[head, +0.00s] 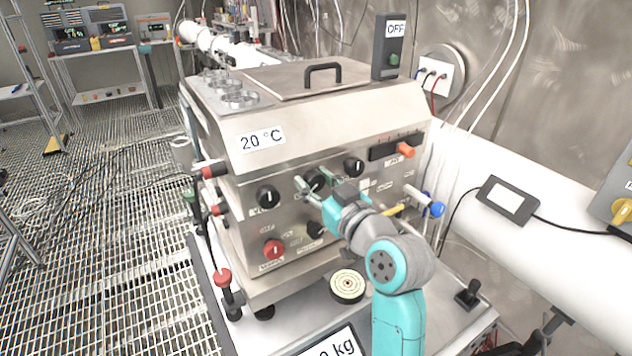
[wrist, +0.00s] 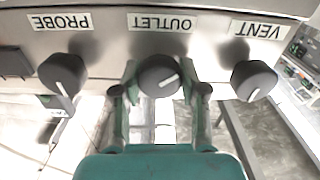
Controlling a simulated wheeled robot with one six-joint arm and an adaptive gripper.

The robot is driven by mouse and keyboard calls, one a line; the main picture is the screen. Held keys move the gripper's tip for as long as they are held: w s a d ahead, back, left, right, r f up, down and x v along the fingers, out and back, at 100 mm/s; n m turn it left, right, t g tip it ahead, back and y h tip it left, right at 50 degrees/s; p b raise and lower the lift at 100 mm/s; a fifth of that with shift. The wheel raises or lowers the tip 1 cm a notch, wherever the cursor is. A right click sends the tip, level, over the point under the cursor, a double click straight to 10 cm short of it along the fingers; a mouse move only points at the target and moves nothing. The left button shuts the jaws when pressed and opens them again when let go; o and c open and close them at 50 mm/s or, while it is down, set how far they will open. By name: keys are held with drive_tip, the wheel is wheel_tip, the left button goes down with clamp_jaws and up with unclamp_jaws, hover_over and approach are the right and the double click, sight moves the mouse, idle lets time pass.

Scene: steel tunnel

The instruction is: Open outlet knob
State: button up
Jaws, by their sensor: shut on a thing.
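The outlet knob (wrist: 158,76) is black and round with a white pointer line. It sits under the upside-down OUTLET label (wrist: 161,22) in the wrist view. The pointer is slanted, not in line with the label's edge. My gripper (wrist: 160,88) has one finger on each side of the knob and is shut on it. In the head view my gripper (head: 312,190) reaches the front panel of the steel machine (head: 255,165), and the outlet knob is partly hidden behind the fingers.
The probe knob (wrist: 62,74) and vent knob (wrist: 253,80) flank the outlet knob closely. A red knob (head: 273,250) and black knobs sit lower on the panel.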

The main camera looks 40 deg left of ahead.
drive_tip(key=n, duration=0.3)
drive_tip(key=shift+f+n, duration=0.1)
drive_tip(key=shift+n, duration=2.1)
drive_tip(key=o, duration=1.1)
drive_tip(key=shift+o, duration=0.2)
drive_tip(key=v, duration=1.2)
